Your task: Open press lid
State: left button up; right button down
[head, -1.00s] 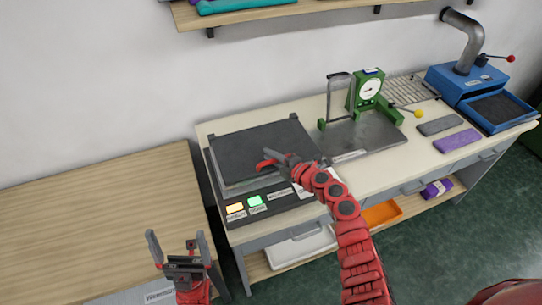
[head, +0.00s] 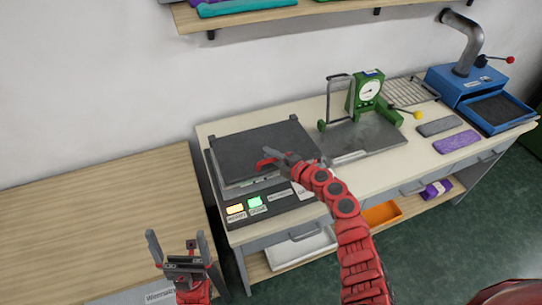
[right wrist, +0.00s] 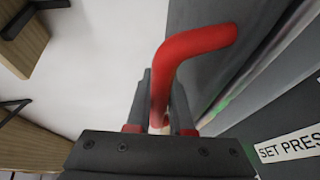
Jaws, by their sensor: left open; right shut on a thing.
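The press (head: 255,205) stands on the left part of the light bench, with its dark flat lid (head: 255,145) on top, lying flat or nearly so. In the head view the lid's red handle (head: 266,163) shows at the front edge, partly hidden by my right gripper (head: 276,155). In the right wrist view the red bent handle (right wrist: 193,48) passes between the fingers of my right gripper (right wrist: 160,108), which is shut on it. My left gripper (head: 177,240) is open and empty, low in front of the wooden table, apart from the press.
A green gauge device (head: 366,92) stands right of the press on a grey plate (head: 360,138). A blue machine (head: 470,85) stands at the far right. A wall shelf (head: 260,14) hangs above the press. The wooden table (head: 100,225) at left is clear.

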jog(key=w+a+r+p, duration=0.2)
jog(key=w+r, duration=0.4)
jog(key=r, duration=0.4)
jog(key=shift+p, duration=0.7)
jog(key=shift+w, duration=0.1)
